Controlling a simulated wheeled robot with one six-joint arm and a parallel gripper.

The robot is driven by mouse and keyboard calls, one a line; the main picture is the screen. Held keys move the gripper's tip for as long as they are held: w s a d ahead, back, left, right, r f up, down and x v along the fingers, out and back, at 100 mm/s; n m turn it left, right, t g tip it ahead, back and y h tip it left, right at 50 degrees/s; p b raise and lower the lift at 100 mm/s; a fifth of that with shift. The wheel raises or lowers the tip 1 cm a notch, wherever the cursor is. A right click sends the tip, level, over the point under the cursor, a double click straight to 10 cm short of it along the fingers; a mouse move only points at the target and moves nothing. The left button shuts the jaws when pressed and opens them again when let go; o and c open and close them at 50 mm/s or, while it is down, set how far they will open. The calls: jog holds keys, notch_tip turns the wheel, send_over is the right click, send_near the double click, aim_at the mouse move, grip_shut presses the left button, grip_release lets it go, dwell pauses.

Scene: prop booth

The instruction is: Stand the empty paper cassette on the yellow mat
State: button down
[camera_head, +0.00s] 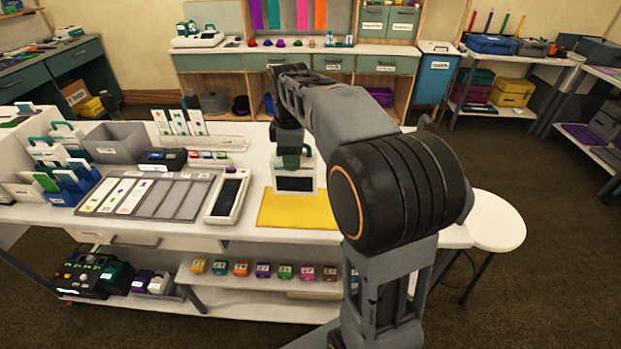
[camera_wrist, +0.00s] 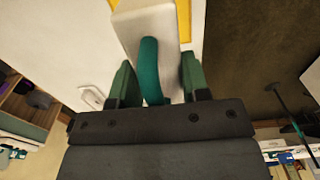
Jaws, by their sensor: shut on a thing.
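The paper cassette (camera_head: 294,170) is a white upright box with a dark window low on its front and a green handle on top. In the head view it is over the back part of the yellow mat (camera_head: 298,213); I cannot tell whether its base touches. My gripper (camera_head: 291,152) is above it, shut on the handle. In the wrist view the teal handle (camera_wrist: 150,68) runs between the green fingers of my gripper (camera_wrist: 153,82), with the white cassette body (camera_wrist: 147,28) beyond. A strip of the yellow mat (camera_wrist: 185,8) shows past it.
A white device with a dark screen (camera_head: 229,195) lies just left of the mat. A grey slotted tray (camera_head: 180,200) and grey bin (camera_head: 110,142) stand farther left. A round white side table (camera_head: 497,220) is at right. The front of the mat is clear.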

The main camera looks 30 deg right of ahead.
jog(key=d+f, duration=0.3)
jog(key=f, duration=0.2)
jog(key=shift+d, duration=0.35)
jog(key=shift+d+f, duration=0.15)
jog(key=shift+f, duration=0.7)
jog(key=shift+d+f, duration=0.1)
jog(key=shift+f, duration=0.75)
jog(key=shift+f+b, duration=0.15)
jog(key=shift+b, duration=0.2)
jog(key=c, duration=0.6)
grip_release()
